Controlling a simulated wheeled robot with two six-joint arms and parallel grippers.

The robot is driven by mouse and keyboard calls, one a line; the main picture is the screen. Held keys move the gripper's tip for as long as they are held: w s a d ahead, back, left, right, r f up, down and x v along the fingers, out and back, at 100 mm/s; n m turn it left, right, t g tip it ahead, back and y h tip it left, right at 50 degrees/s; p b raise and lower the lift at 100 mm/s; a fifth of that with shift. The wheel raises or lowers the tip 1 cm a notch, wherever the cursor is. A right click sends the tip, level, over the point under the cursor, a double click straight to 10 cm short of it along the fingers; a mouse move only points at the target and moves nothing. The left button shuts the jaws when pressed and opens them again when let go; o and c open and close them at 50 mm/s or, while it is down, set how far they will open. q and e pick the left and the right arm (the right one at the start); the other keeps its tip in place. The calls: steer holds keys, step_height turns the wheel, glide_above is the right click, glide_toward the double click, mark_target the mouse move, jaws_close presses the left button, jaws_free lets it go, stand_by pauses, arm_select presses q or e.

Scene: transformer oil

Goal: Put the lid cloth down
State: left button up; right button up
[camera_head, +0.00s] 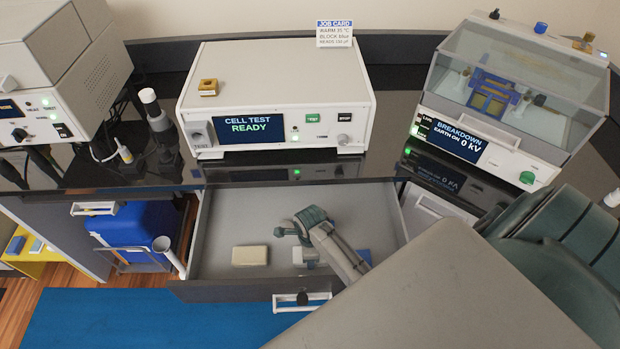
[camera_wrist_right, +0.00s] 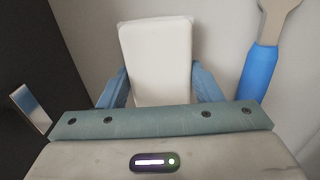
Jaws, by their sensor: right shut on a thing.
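In the right wrist view a white, rounded, block-like cloth (camera_wrist_right: 157,60) stands between the pale blue fingers of my right gripper (camera_wrist_right: 160,82), which is shut on it. In the head view my right arm reaches into the open drawer (camera_head: 221,225), its teal end (camera_head: 290,231) above the drawer's middle. A pale block (camera_head: 250,256) shows in the drawer to the left of that end; I cannot tell whether it is the held cloth. The fingertips are not clear in the head view. My left gripper is not in view.
A blue-handled tool (camera_wrist_right: 259,75) lies to the right of the cloth in the wrist view. The cell tester (camera_head: 280,90) stands on the black bench behind, with the breakdown tester (camera_head: 520,90) at the right. My right arm hides the drawer's front right.

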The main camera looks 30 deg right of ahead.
steer(key=shift+f, duration=0.1)
steer(key=o, duration=0.9)
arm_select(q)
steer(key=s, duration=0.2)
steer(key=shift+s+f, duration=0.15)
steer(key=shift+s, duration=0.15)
arm_select(e)
steer(key=shift+o, duration=0.2)
steer(key=shift+r, duration=0.2)
arm_select(q)
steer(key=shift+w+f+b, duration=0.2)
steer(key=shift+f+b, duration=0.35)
steer(key=shift+b, duration=0.05)
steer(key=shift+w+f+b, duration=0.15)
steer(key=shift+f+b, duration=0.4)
arm_select(e)
step_height(320, 180, up, 12)
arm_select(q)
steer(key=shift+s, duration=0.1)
arm_select(e)
steer(key=shift+f, duration=0.1)
